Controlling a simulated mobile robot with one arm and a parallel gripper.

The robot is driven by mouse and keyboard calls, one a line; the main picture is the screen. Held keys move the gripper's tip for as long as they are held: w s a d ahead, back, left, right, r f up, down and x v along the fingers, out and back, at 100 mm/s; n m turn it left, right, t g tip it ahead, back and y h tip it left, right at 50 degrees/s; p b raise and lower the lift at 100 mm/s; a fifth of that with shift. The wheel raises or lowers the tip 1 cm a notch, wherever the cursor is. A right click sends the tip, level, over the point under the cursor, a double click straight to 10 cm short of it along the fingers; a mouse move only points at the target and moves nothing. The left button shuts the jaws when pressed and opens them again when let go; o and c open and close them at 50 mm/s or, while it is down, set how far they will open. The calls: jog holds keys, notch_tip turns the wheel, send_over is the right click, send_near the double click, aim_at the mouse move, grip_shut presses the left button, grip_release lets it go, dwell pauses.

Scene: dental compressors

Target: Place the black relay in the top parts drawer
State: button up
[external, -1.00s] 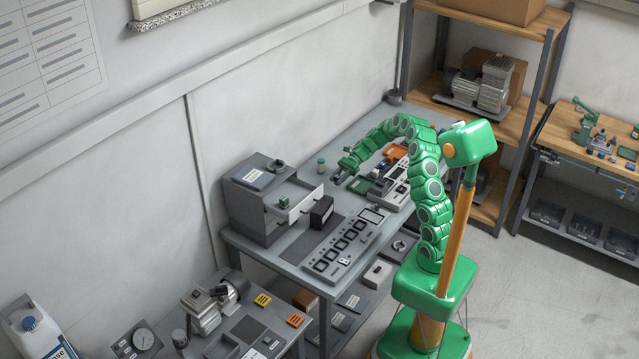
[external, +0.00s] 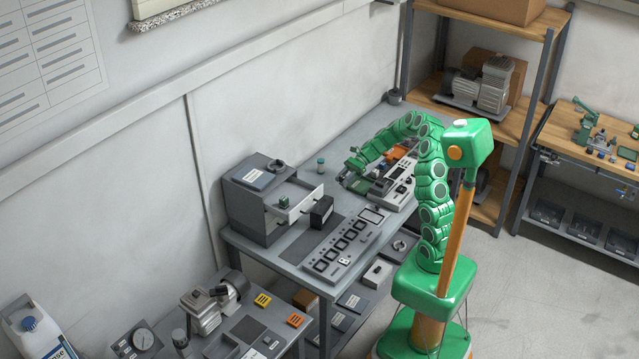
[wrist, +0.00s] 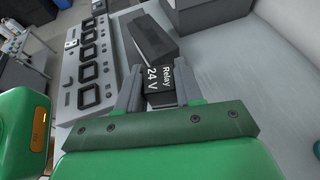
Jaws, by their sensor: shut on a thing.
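The black relay (wrist: 164,78), labelled "Relay 24 V" in white, sits between the two grey fingers of my gripper (wrist: 158,73) in the wrist view. The fingers are shut on its sides. In the external view my gripper (external: 348,174) is over the far part of the grey bench, right of the drawer unit; the relay is too small to make out there. The grey parts drawer unit (external: 250,208) stands against the wall. Its top drawer (external: 306,205) is pulled out, with a light front. A small green part (external: 284,203) shows at the drawer.
A black box (external: 322,211) stands on the bench just right of the open drawer; it also shows ahead of the relay in the wrist view (wrist: 150,38). A panel with several square frames (external: 345,243) lies along the front edge. A small jar (external: 321,165) stands near the wall.

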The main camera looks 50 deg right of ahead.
jog(key=w+a+r+m+t+h, duration=0.1)
jog(key=w+r+m+t+h, duration=0.15)
jog(key=w, duration=0.65)
jog(key=w+a+r+m+t+h, duration=0.1)
jog(key=w+m+t, duration=0.3)
jog(key=w, duration=0.4)
jog(key=w+r+m+t+h, duration=0.4)
jog(key=w+r+m+h, duration=0.5)
jog(key=w+r, duration=0.1)
jog(key=shift+w+a+r, duration=0.15)
jog(key=shift+w+r, duration=0.15)
jog(key=shift+w, duration=0.5)
jog(key=shift+h, duration=0.25)
